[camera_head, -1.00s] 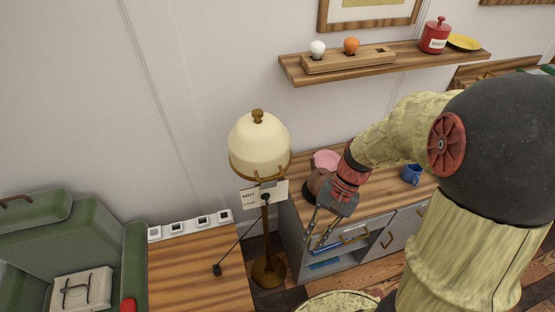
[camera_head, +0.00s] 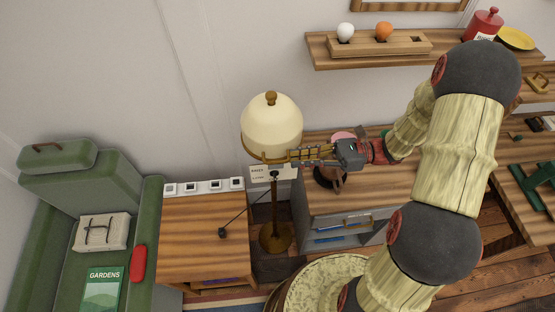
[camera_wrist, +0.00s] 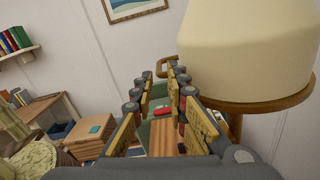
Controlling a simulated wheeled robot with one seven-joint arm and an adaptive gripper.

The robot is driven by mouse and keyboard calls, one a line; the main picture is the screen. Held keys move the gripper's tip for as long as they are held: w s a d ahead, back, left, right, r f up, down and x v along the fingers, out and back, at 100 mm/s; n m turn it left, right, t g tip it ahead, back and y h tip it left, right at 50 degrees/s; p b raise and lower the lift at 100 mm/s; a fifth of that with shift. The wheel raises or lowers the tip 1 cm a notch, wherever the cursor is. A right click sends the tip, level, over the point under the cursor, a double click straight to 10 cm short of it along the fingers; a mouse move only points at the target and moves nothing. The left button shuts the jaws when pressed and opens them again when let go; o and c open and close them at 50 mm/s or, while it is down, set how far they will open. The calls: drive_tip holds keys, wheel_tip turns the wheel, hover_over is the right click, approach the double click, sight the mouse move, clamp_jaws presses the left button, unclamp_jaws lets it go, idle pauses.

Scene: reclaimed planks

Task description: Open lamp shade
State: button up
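The lamp has a cream dome shade (camera_head: 272,125) with a wooden knob on top and a brass rim. It stands on a brass pole with a round base (camera_head: 277,238). The shade looks shut down on its rim. In the wrist view the shade (camera_wrist: 250,50) fills the upper right, and a small brass handle (camera_wrist: 167,63) juts from its rim side. My gripper (camera_head: 294,155) is at the right front of the rim. Its two fingers (camera_wrist: 165,76) are apart with nothing between them. The tips are close to the handle; contact cannot be told.
A wooden side table (camera_head: 208,240) and a green armchair (camera_head: 85,175) are at left. A cabinet (camera_head: 350,205) stands right of the pole, under a wall shelf (camera_head: 420,50) with two bulbs.

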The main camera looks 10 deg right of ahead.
sight(276, 162)
drive_tip(key=a, duration=0.7)
drive_tip(key=shift+c, duration=0.8)
clamp_jaws()
